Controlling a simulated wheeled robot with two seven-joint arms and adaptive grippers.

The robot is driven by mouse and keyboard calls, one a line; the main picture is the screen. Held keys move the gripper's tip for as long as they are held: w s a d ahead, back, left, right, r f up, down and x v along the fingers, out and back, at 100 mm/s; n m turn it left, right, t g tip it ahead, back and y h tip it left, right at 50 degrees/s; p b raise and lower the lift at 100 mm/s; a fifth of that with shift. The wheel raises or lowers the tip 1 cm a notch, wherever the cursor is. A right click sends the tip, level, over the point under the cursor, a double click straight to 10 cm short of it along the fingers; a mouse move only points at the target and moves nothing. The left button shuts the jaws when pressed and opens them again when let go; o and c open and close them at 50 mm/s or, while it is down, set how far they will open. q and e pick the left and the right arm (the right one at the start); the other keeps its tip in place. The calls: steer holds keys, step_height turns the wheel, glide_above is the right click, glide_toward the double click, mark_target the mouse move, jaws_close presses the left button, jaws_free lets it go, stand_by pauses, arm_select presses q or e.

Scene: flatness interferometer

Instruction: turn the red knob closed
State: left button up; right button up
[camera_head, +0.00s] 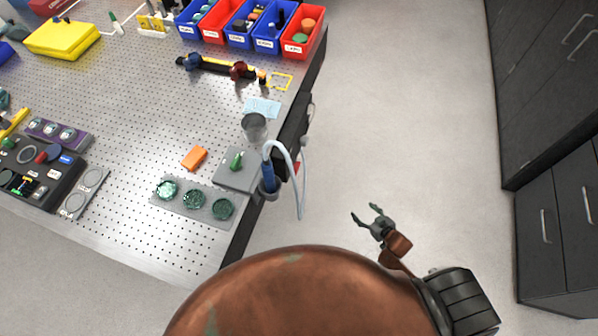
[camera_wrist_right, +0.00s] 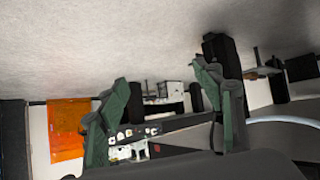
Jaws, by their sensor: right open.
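A dark red knob (camera_head: 239,70) sits at the right end of a black bar (camera_head: 215,66) on the perforated metal table. A dark blue knob (camera_head: 190,62) sits at the bar's left end. My right gripper (camera_head: 366,214) is open and empty. It is over the floor, right of the table's edge and well away from the red knob. Its two green fingers stand apart in the right wrist view (camera_wrist_right: 163,95), with nothing held between them. I cannot make out the red knob in that view. My left gripper is not in view.
Red and blue bins (camera_head: 240,28) stand behind the bar. A glass (camera_head: 254,126), an orange block (camera_head: 195,158) and a blue tool with a pale hose (camera_head: 268,178) are along the table's right side. Dark cabinets (camera_head: 548,215) stand far right; the floor between is clear.

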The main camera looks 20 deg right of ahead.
steer(key=w+a+r+n+t+y+b, duration=0.1)
steer(key=w+a+r+t+y+b, duration=0.15)
steer(key=w+r, duration=0.5)
steer(key=n+g+y+b, duration=0.3)
steer(key=n+y+b, duration=0.4)
steer(key=y, duration=0.4)
glide_toward(295, 168)
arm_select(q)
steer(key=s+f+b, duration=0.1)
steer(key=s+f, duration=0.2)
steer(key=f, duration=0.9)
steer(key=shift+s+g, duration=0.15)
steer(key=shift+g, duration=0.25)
arm_select(e)
steer(key=x, duration=0.8)
steer(key=shift+f, duration=0.2)
steer(key=shift+d, duration=0.1)
steer(key=shift+c, duration=0.3)
steer(key=c, duration=1.1)
